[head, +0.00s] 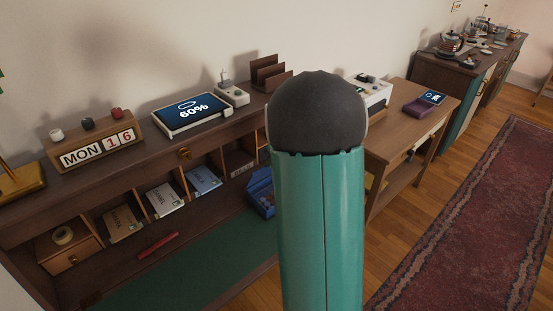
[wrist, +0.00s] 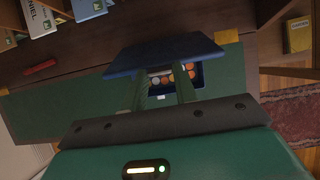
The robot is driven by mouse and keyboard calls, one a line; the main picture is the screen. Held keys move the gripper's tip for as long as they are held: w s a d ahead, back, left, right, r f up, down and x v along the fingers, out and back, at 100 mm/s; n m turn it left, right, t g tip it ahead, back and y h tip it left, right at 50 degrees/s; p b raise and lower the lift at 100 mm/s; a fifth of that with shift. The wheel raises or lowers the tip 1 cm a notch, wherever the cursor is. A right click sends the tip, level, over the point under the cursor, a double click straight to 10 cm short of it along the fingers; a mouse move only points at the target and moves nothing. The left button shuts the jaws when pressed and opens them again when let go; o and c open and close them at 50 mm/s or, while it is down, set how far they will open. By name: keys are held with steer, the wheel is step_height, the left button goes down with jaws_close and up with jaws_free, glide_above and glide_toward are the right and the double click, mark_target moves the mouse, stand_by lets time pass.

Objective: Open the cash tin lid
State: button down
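The blue cash tin (wrist: 200,76) stands on the green desk mat. Its dark blue lid (wrist: 165,52) is raised, and orange and pale coins show inside. In the head view the tin (head: 262,204) is partly hidden behind my arm, with its lid tilted up. My gripper (wrist: 162,78) is at the tin in the wrist view. Its two green fingers are apart with nothing seen between them but the tin and coins behind. The fingertips are at or under the lid's lower edge; I cannot tell whether they touch it.
The desk's cubbyholes hold card boxes (head: 164,200) behind the green mat (head: 180,275). A red stick (head: 157,244) lies at left. A tablet (head: 192,112) and block calendar (head: 97,148) stand on top. A side table (head: 408,140) is at right.

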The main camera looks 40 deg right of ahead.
steer(key=c, duration=1.1)
jaws_free()
steer(key=v, duration=1.4)
